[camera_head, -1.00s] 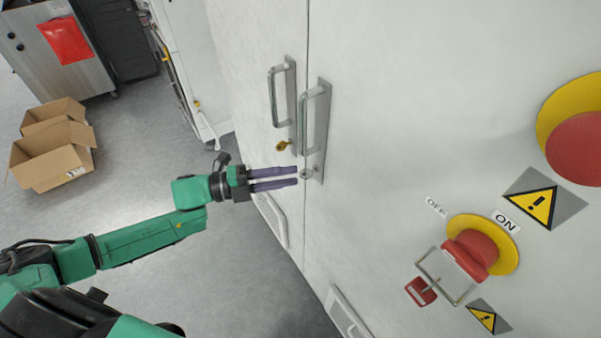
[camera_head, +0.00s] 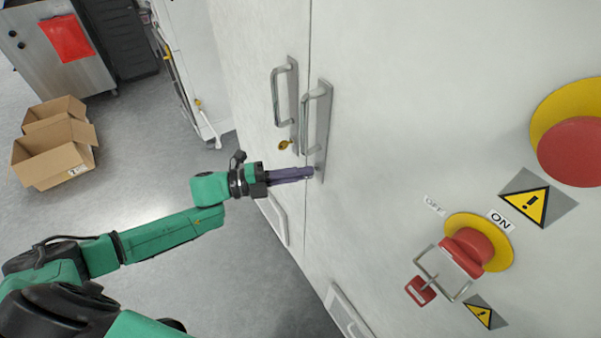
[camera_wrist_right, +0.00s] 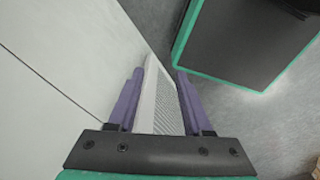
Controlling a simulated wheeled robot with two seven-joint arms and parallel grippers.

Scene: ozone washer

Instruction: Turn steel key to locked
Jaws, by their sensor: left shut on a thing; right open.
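The left gripper (camera_head: 310,172), with purple fingers, is shut at the lower end of the right door's handle plate (camera_head: 322,130) in the head view. It is shut on the steel key, which the fingers hide, so I cannot tell how far the key is turned. A brass key (camera_head: 285,144) sits in the lock below the left door's handle (camera_head: 276,98), just above and left of my left gripper. My right gripper (camera_wrist_right: 158,88) is open and empty in the right wrist view, with its two purple fingers apart.
White cabinet doors (camera_head: 440,70) fill the right side. A red switch (camera_head: 468,250) with a padlock-like bar and a large red button (camera_head: 580,150) are on the right door. Cardboard boxes (camera_head: 55,155) stand on the open grey floor at left.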

